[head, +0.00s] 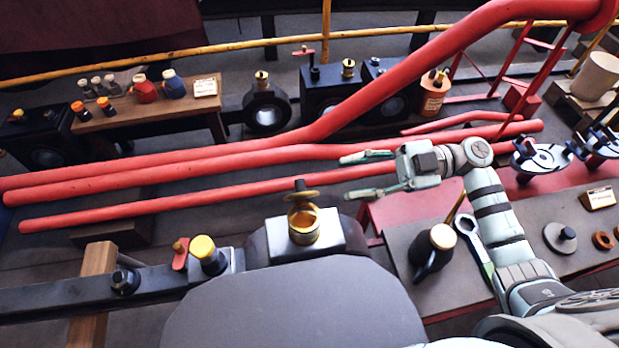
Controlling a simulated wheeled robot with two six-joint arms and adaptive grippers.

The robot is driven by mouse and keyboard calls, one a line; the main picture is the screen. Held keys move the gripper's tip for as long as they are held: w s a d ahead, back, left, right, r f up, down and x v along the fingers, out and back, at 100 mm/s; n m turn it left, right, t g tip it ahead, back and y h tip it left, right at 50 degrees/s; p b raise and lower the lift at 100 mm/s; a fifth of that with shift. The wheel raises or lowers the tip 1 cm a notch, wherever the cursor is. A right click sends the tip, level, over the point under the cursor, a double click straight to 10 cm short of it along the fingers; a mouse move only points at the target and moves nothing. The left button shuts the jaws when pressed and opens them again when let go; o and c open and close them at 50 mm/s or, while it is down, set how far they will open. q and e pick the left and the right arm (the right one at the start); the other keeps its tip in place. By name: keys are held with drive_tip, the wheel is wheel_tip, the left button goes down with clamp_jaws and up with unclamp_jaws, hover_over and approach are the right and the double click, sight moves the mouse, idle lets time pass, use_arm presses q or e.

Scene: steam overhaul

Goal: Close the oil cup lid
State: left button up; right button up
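A round brass oil cup (303,227) stands on a pale square block on the dark machine part at the lower middle. Its brass lid (302,195) with a dark knob stands raised above the cup's rim, so the cup looks open. My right gripper (347,178) is up and to the right of the cup, apart from it. Its two fingers point left, spread wide, with nothing held between them. My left gripper is not in view.
Long red rods (240,162) run across behind the cup. A yellow-capped cup (205,252) and a red-handled valve (180,253) sit left. A bench (400,235) at right holds a dark oil can (435,248) and a wrench (474,240).

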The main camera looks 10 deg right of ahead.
sight(304, 184)
drive_tip(key=a, duration=0.9)
drive_tip(key=shift+a, duration=0.2)
drive_tip(key=c, duration=0.9)
drive_tip(key=shift+d, duration=0.25)
clamp_jaws()
drive_tip(key=shift+s, duration=0.1)
drive_tip(key=shift+s+n, duration=0.25)
drive_tip(key=shift+n, duration=0.4)
drive_tip(key=shift+s+n, duration=0.25)
drive_tip(key=shift+n, duration=0.4)
drive_tip(key=shift+s+a+f+n+b, duration=0.15)
drive_tip(key=shift+s+n, duration=0.1)
drive_tip(key=shift+n, duration=0.5)
drive_tip(key=shift+s+d+f+n+b, duration=0.15)
drive_tip(key=shift+s+n, duration=0.15)
drive_tip(key=shift+n, duration=0.4)
drive_tip(key=shift+s+a+f+n+b, duration=0.15)
drive_tip(key=shift+s+n, duration=0.1)
drive_tip(key=shift+n, duration=0.5)
